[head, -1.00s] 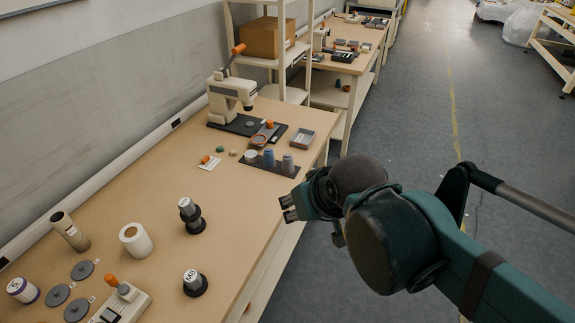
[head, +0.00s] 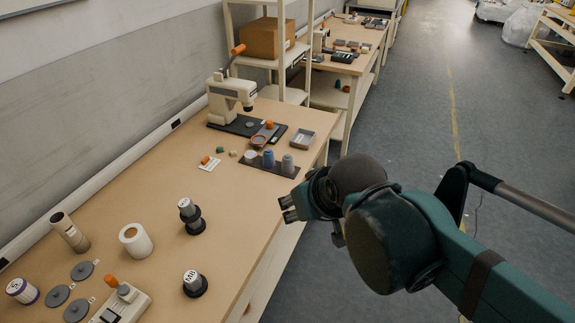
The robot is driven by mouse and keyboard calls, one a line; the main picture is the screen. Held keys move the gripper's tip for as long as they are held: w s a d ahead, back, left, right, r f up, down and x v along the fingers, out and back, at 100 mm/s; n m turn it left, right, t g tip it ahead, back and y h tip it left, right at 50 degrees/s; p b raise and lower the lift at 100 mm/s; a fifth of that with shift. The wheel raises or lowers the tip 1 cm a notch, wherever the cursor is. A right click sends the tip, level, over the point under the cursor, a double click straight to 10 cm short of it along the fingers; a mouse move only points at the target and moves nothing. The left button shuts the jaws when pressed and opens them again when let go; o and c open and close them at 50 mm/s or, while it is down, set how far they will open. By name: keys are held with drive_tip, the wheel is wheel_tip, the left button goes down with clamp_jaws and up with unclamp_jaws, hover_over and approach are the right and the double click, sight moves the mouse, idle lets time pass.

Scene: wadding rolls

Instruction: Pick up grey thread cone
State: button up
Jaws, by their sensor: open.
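The grey thread cone (head: 288,164) stands upright at the right end of a dark mat (head: 246,165), near the table's right edge. A blue cone (head: 268,159) and a white one (head: 251,155) stand to its left on the same mat. My gripper (head: 287,208) is open and empty. In the picture it lies below the grey cone, by the table's right edge, with its fingers pointing left. It looks apart from the cone.
A cream press (head: 230,97) stands further back. Weights on black bases (head: 195,284), a white roll (head: 136,240) and grey discs are in front.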

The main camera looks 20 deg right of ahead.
drive_tip(key=w+n, duration=0.1)
drive_tip(key=n+g+h+p, duration=0.4)
drive_tip(key=n+p, duration=1)
drive_tip(key=n, duration=1)
hover_over(287, 157)
drive_tip(key=s+a, duration=0.2)
wheel_tip(287, 157, down, 7)
drive_tip(key=shift+w+a+r, duration=0.15)
drive_tip(key=shift+w, duration=0.05)
drive_tip(key=shift+b+x, duration=0.4)
drive_tip(key=shift+x, duration=0.85)
drive_tip(key=shift+b+x, duration=0.5)
drive_tip(key=shift+x, duration=2.1)
